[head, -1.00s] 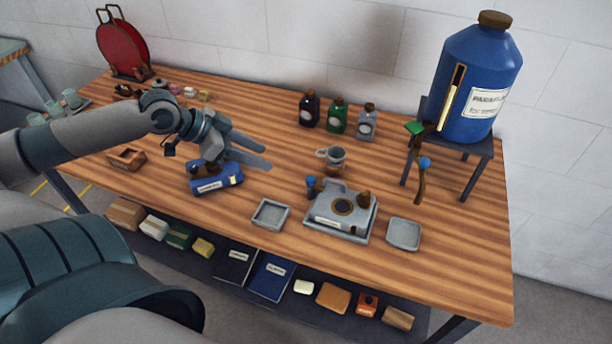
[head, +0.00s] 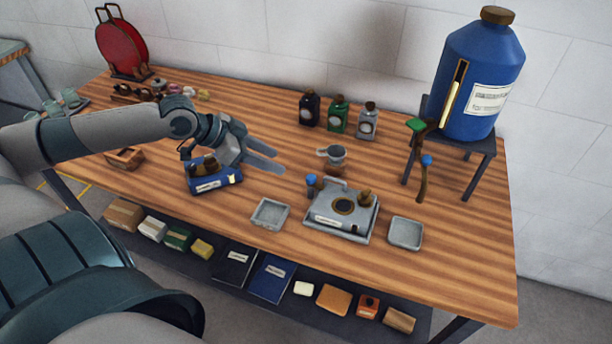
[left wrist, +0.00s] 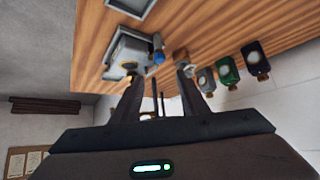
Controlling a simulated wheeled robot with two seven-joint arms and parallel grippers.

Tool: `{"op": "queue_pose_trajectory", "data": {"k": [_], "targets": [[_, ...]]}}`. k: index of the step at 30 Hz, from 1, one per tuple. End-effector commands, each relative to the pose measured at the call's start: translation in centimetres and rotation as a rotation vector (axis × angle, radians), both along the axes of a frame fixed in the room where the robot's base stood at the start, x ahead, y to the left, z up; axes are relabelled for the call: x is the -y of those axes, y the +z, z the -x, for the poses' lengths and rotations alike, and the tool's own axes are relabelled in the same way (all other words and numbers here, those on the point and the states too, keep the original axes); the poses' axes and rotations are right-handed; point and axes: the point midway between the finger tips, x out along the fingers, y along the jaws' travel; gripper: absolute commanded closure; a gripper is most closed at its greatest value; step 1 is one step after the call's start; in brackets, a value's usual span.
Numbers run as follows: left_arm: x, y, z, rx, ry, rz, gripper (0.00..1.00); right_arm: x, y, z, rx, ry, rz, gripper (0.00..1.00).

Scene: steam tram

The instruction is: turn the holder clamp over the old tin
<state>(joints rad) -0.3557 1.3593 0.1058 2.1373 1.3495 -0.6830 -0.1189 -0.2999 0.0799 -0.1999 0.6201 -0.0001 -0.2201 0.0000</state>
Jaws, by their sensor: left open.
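A grey holder (head: 322,222) with a dark ring, a label and a brown knob stands near the table's front middle. A blue knob (head: 311,181) stands at its back left corner; I cannot tell whether this belongs to the clamp. Behind the holder is a small grey cup-like piece (head: 334,152) over a brown body; I cannot tell for sure which thing is the old tin. My left gripper (head: 268,162) is open and empty, left of both and above the table. In the left wrist view, the holder (left wrist: 125,50) and blue knob (left wrist: 159,57) lie beyond the fingers (left wrist: 162,98).
A blue box (head: 214,182) sits below my left gripper. Grey trays (head: 269,225) (head: 405,245) flank the holder. Several bottles (head: 338,115) stand behind. A large blue container (head: 478,80) rests on a stand at the right.

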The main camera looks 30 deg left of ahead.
Motion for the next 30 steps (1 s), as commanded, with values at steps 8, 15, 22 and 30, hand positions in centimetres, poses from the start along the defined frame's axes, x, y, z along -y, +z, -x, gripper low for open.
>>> {"op": "queue_pose_trajectory", "data": {"k": [8,15,22,30], "targets": [[0.6,-0.8,-0.8,0.003,-0.002,-0.001,0.59,0.0,-0.6,0.0,0.0,0.0,0.0,0.0],[1.1,-1.8,-1.7,0.004,0.003,0.003,0.59,0.0,0.1,0.0,0.0,0.0,0.0,0.0],[2.1,-3.1,-2.9,0.002,-0.001,0.003,0.59,0.0,0.8,0.0,0.0,0.0,0.0,0.0],[3.4,-5.4,-4.7,0.001,-0.001,0.003,0.59,0.0,1.8,0.0,0.0,0.0,0.0,0.0]]}}
